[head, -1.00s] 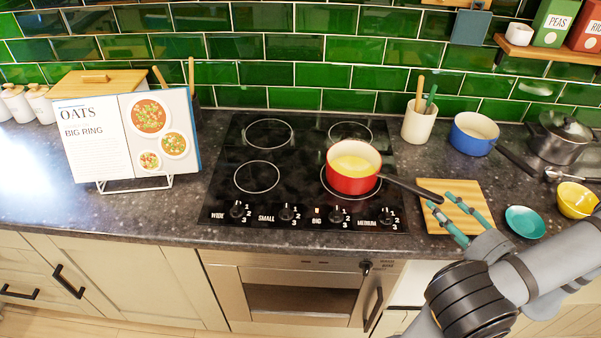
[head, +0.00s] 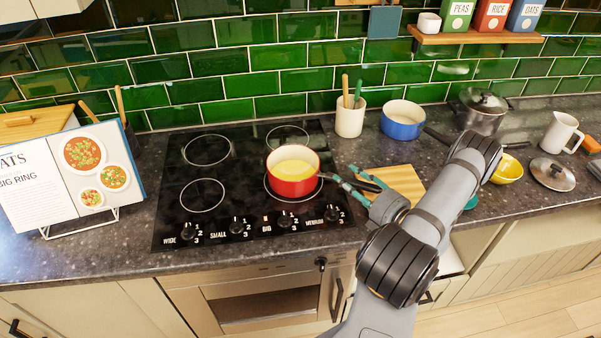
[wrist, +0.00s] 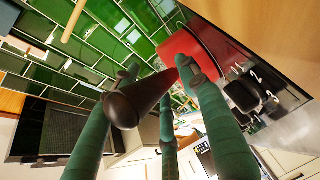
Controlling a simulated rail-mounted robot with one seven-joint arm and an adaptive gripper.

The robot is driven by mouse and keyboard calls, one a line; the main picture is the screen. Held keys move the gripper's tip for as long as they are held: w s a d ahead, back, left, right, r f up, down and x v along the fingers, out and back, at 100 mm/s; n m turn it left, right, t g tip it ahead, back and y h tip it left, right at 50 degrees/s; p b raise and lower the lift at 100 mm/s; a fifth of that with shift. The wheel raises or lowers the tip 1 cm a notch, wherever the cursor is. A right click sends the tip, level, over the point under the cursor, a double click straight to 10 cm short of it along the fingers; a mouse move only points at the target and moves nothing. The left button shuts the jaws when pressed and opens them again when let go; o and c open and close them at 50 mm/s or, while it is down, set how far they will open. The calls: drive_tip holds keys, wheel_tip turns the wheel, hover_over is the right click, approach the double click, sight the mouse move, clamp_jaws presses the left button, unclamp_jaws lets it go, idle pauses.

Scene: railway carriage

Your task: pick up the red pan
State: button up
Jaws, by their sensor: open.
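The red pan (head: 291,187), with pale yellow contents, stands on the front right ring of the black hob (head: 215,222). Its dark handle (head: 370,185) points right, toward my gripper (head: 343,175). In the wrist view the handle (wrist: 133,106) runs between the green fingers of my gripper (wrist: 158,75), with the red side of the pan (wrist: 185,45) beyond. My gripper is open around the handle; whether any finger touches it I cannot tell. In the head view the fingers partly hide the handle.
A wooden board (head: 405,183) lies just right of the hob. A utensil pot (head: 350,121) and a blue pot (head: 402,122) stand behind. A yellow bowl (head: 508,169) and a lid (head: 553,173) are further right. A recipe book (head: 62,185) stands left of the hob.

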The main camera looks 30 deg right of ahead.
drive_tip(key=c, duration=0.3)
drive_tip(key=c, duration=0.8)
drive_tip(key=shift+r, duration=0.1)
clamp_jaws()
